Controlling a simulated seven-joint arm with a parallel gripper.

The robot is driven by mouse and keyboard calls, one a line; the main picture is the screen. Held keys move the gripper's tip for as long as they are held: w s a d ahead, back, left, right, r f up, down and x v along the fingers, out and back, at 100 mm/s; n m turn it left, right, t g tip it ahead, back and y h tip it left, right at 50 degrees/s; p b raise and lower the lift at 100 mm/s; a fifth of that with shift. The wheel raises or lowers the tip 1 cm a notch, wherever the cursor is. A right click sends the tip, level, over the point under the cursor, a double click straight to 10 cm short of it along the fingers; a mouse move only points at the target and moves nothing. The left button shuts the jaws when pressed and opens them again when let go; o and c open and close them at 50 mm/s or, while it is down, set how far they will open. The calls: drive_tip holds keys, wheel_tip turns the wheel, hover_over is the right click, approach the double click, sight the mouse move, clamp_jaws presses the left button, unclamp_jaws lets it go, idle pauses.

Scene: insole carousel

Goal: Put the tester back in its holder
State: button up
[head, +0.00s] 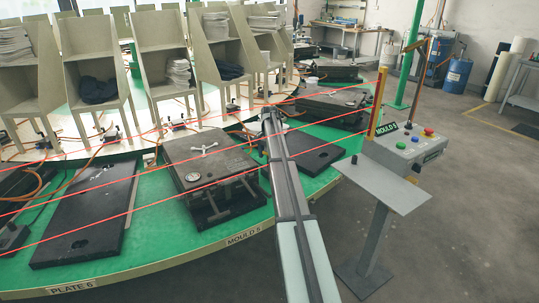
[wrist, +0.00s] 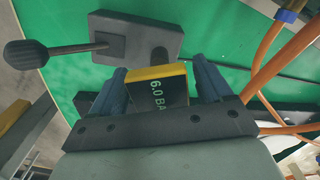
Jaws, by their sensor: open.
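The tester (wrist: 158,88), a dark box with a yellow top edge and green "6.0 BA" lettering, stands between the two blue-grey fingers of my gripper (wrist: 158,66) in the wrist view. The fingers are open, one on each side of it. Its lower part is hidden by my gripper's body, and I cannot tell whether it rests in anything. I cannot make out the holder for certain in either view. In the head view my arm reaches over the green carousel, and the tester cannot be made out there.
A dark grey block (wrist: 138,38) with a black-knobbed lever (wrist: 26,54) lies just beyond the tester. Orange hoses (wrist: 268,72) run at right. Red lines (head: 150,206) cross before the carousel (head: 190,225). A mould (head: 210,160) and control box (head: 405,148) flank my arm.

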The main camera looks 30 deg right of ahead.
drive_tip(key=shift+c, duration=0.3)
drive_tip(key=c, duration=1.3)
drive_tip(key=shift+o, duration=0.2)
drive_tip(key=shift+r, duration=0.2)
drive_tip(key=shift+r, duration=2.8)
drive_tip(key=shift+r, duration=0.15)
wheel_tip(320, 180, up, 7)
